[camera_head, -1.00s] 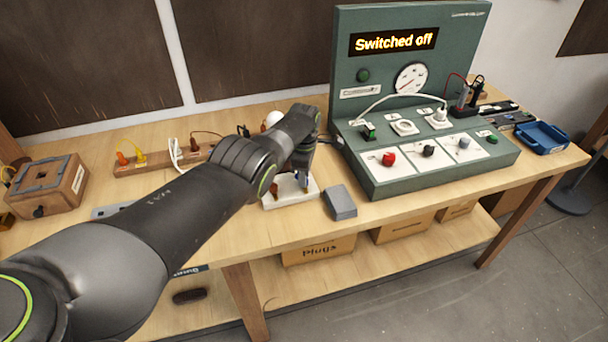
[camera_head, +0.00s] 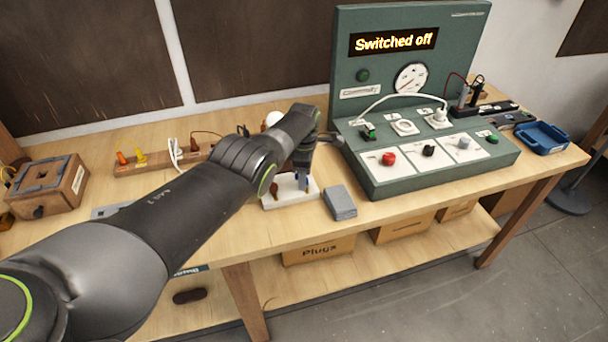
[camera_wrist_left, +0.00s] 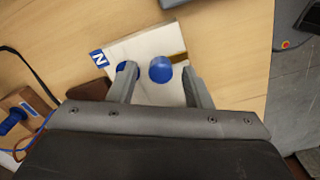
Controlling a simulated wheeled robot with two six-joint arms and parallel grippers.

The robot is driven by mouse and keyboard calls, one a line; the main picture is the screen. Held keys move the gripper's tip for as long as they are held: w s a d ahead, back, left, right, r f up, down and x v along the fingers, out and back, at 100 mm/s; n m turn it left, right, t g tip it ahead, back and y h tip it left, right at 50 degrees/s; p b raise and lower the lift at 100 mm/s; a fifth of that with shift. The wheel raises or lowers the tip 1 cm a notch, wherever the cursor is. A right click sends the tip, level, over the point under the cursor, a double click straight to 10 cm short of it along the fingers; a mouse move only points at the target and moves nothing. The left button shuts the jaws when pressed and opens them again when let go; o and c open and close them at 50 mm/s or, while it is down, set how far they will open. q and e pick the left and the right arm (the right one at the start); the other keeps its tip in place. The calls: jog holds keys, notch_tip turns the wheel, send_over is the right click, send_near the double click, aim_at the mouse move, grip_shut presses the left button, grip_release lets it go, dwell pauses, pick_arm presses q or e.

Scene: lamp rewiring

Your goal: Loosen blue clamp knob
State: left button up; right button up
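A white block (camera_wrist_left: 148,52) with a blue "N" label lies under my left gripper. Two blue knobs show on it in the left wrist view. One round blue knob (camera_wrist_left: 160,69) sits between the fingertips, with a gap to each finger. The other blue knob (camera_wrist_left: 127,68) is partly hidden behind the left-hand finger. My left gripper (camera_wrist_left: 160,86) is open and points down at the block. In the head view my left gripper (camera_head: 301,180) is over the white block (camera_head: 290,197), and it hides much of the block's top. My right gripper is not in view.
A grey box (camera_head: 340,203) lies close to the right of the white block. The green test panel (camera_head: 440,182) stands further right; its display reads "Switched off". A wooden box (camera_head: 47,187) and a plug strip (camera_head: 150,163) are to the left. The bench front is clear.

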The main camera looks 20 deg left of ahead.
pick_arm(q)
jog(key=shift+r+p, duration=0.55)
notch_tip(320, 180, up, 6)
jog(key=p, duration=0.4)
jog(key=shift+f, duration=0.25)
notch_tip(320, 180, up, 11)
jog(key=shift+b, duration=0.45)
jog(key=shift+f, duration=0.1)
